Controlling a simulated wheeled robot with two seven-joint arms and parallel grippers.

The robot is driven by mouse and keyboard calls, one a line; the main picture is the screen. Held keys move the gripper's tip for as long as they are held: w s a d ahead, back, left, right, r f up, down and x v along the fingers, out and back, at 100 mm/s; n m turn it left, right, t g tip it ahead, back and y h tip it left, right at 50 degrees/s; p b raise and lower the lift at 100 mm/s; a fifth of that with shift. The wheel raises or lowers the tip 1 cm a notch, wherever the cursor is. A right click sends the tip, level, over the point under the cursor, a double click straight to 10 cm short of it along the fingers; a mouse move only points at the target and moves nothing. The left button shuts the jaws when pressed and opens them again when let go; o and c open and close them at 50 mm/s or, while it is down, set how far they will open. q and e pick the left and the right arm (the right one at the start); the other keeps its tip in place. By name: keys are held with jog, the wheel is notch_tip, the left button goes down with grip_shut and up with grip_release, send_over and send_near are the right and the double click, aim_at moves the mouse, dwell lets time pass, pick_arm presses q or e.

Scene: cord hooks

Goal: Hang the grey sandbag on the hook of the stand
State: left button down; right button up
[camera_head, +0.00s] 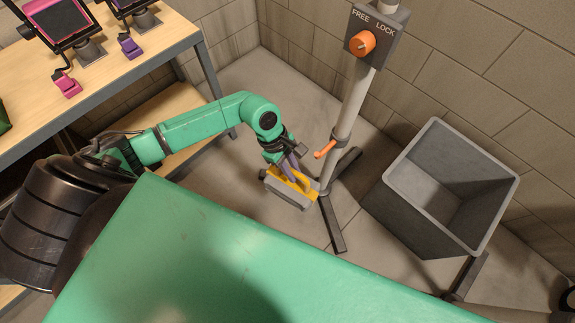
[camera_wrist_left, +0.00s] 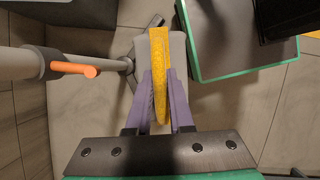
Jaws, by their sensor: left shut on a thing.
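The grey sandbag (camera_head: 291,194) has a yellow strap (camera_head: 304,183) and is low beside the stand's foot; I cannot tell whether it touches the floor. My left gripper (camera_head: 291,172) points down with its purple fingers shut on the strap. In the left wrist view, the strap (camera_wrist_left: 159,65) runs between the fingers (camera_wrist_left: 160,105), with the grey bag (camera_wrist_left: 142,52) behind it. The stand (camera_head: 350,110) is a grey pole with an orange hook (camera_head: 325,150) on a collar, just right of and above the gripper. The hook is empty and also shows in the left wrist view (camera_wrist_left: 75,69). My right gripper is out of view.
An orange knob (camera_head: 362,43) on a FREE/LOCK box tops the pole. A grey open bin (camera_head: 400,185) stands to the right. A wooden workbench (camera_head: 150,45) with small devices is at upper left. The stand's dark legs (camera_head: 333,225) spread over the floor. Brick walls close the back.

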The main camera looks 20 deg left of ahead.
pick_arm(q)
jog(key=shift+w+d+f+b, duration=0.15)
jog(key=shift+w+d+b, duration=0.15)
jog(key=shift+w, duration=0.35)
jog(key=shift+w+d+f+b, duration=0.25)
jog(key=shift+w+b, duration=0.1)
jog(key=shift+w, duration=0.25)
jog(key=shift+w+d+f+b, duration=0.1)
jog(key=shift+w+d+b, duration=0.2)
jog(key=shift+w, duration=0.35)
jog(key=shift+r, duration=0.1)
jog(key=shift+b, duration=0.4)
jog(key=shift+w, duration=0.1)
jog(key=w+b, duration=0.1)
jog(key=w+d+b, duration=0.1)
jog(key=w+b, duration=0.1)
jog(key=shift+w+d, duration=0.1)
jog(key=shift+d, duration=0.05)
jog(key=shift+w+r, duration=0.1)
jog(key=shift+r, duration=0.05)
dwell(0.6)
